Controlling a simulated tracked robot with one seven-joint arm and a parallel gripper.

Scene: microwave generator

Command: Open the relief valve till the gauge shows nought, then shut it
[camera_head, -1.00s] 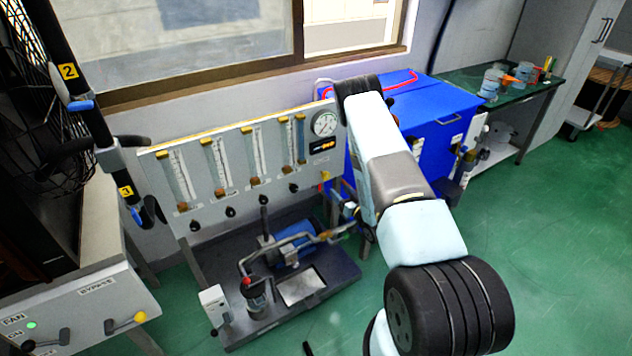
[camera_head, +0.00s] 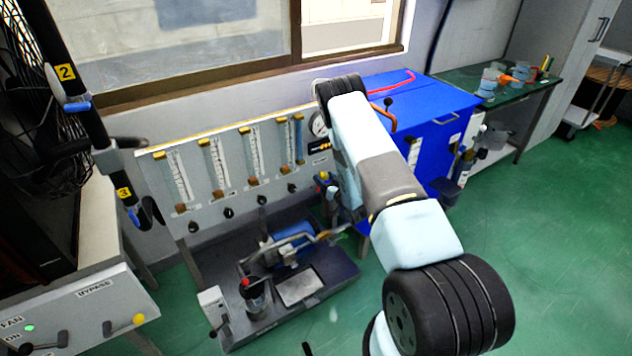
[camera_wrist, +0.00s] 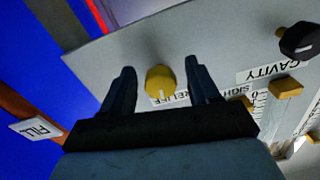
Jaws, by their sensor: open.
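The relief valve is a round yellow knob (camera_wrist: 160,84) on the grey panel (camera_wrist: 195,45), above a partly covered label that reads RELIEF. In the wrist view my gripper (camera_wrist: 162,82) is open, with one dark finger on each side of the knob. Clear gaps show between the knob and both fingers, and I see no contact. How far the fingertips stand from the panel is hard to tell. In the head view the round white gauge (camera_head: 318,125) is partly hidden behind my arm, and its needle cannot be read.
A blue cabinet (camera_head: 425,125) stands right of the panel, with an orange-brown lever (camera_head: 388,118). A pump tray (camera_head: 335,280) lies below the panel.

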